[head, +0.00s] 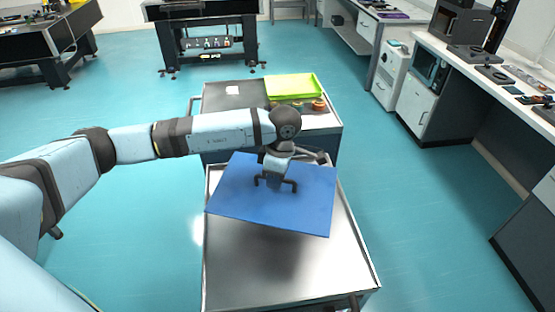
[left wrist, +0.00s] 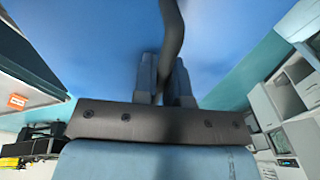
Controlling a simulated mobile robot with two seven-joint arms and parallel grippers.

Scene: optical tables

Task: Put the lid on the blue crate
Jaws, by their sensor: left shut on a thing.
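A flat blue lid (head: 235,190) is above the near steel cart, slightly turned relative to the cart. My left gripper (head: 275,181) is over the lid's middle, shut on its dark handle. In the left wrist view the two fingers (left wrist: 163,88) close around the dark curved handle (left wrist: 173,35), and the blue lid (left wrist: 90,40) fills the upper part. I cannot make out a separate blue crate; anything under the lid is hidden. My right gripper is not in view.
The near steel cart (head: 280,272) has a bare top in front of the lid. Behind it stands another cart (head: 235,100) with a green tray (head: 292,86) and small round items (head: 318,104). A long bench (head: 480,85) with equipment runs along the right, across open floor.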

